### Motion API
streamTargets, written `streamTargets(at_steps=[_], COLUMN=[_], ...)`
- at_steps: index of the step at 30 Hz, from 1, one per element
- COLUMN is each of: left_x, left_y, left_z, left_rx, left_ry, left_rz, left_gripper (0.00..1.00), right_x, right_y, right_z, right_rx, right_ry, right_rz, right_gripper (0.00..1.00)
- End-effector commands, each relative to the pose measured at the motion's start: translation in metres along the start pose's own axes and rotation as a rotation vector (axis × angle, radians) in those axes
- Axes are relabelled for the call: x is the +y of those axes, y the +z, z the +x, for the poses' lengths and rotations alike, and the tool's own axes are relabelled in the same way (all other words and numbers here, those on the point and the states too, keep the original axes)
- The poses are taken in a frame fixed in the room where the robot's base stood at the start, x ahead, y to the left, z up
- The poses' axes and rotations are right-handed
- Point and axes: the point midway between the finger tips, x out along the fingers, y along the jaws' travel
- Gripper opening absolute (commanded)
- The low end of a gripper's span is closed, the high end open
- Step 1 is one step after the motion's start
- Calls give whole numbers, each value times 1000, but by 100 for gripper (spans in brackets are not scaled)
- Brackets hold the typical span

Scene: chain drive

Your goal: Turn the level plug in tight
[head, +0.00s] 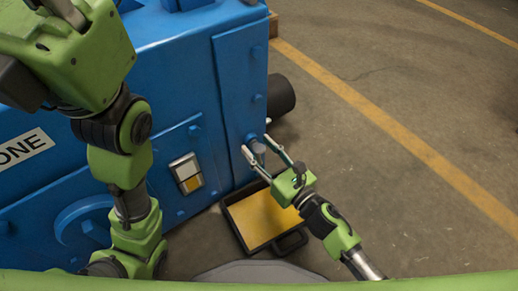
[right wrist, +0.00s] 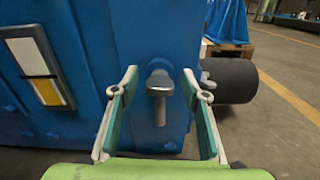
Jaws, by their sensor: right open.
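The level plug is a grey plug with a crosswise head (right wrist: 160,82), set low in the blue housing (head: 170,90) near its right corner. It also shows in the head view (head: 258,149). My right gripper (head: 255,145) is open, with one finger on each side of the plug. In the right wrist view (right wrist: 159,78) the plug's head stands between the fingers, with a gap on both sides. How far the plug is screwed in cannot be told. My left arm (head: 125,165) is at the left, its gripper not visible.
A black-rimmed tray (head: 238,231) with yellow liquid is on the floor below the plug. A white and yellow sight window (head: 187,173) is left of the plug. A dark cylinder (head: 281,95) sticks out at the right. The floor to the right is clear.

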Motion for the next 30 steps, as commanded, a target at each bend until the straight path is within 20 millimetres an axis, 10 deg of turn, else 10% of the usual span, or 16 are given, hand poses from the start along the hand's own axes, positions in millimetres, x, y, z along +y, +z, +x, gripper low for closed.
streamTargets(at_steps=[10,15,30], left_x=[0,0,-1], left_y=[-1,-1,-2], left_z=[1,1,5], left_rx=[4,5,11], left_ry=[0,0,-3], left_rz=[0,0,-1], left_gripper=[25,25,25], right_x=[0,0,0], right_y=[0,0,1], right_z=[4,4,4], right_rx=[0,0,1], right_ry=[-1,-1,0], right_rz=[0,0,97], right_gripper=[42,2,2])
